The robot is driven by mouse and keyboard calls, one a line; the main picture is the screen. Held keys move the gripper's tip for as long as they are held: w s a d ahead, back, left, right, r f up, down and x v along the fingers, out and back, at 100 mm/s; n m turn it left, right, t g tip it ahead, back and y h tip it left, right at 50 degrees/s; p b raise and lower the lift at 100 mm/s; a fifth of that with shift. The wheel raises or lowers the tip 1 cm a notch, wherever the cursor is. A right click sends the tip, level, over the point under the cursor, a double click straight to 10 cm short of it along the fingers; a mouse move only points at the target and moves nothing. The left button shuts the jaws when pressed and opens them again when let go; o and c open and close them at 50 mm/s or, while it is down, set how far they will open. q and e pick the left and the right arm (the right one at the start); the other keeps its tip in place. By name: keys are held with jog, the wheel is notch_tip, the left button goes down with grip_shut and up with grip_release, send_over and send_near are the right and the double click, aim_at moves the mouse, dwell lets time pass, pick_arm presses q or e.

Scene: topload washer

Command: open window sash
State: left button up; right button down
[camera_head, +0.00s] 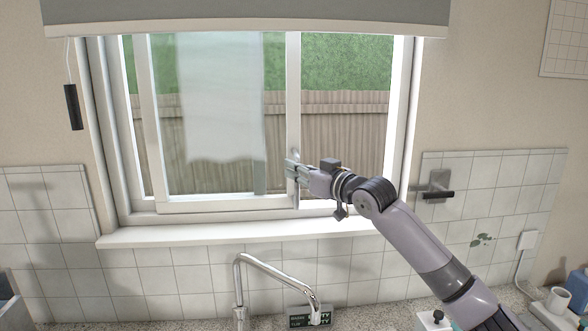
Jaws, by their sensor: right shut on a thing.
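The window sash (160,110) is a white sliding frame on the left side of the window. Its left stile stands a little to the right of the outer frame, with a gap between them. Its right stile (293,90) is near the middle of the window. My right gripper (292,172) is at the handle on that right stile and is shut on it; the fingers hide most of the handle. My left gripper is not in view.
A chrome faucet (270,270) rises below the sill (230,234). A blind (250,15) hangs above. A wall-mounted lever (437,190) is to the right of my arm. A white mug (558,299) stands at lower right.

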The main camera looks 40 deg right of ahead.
jog(key=c, duration=1.7)
grip_release()
jog(key=shift+a, duration=0.15)
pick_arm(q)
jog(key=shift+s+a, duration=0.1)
pick_arm(e)
jog(key=shift+o, duration=0.2)
jog(key=s+d, duration=0.1)
jog(key=s, duration=1.1)
jog(key=shift+d+r, duration=0.1)
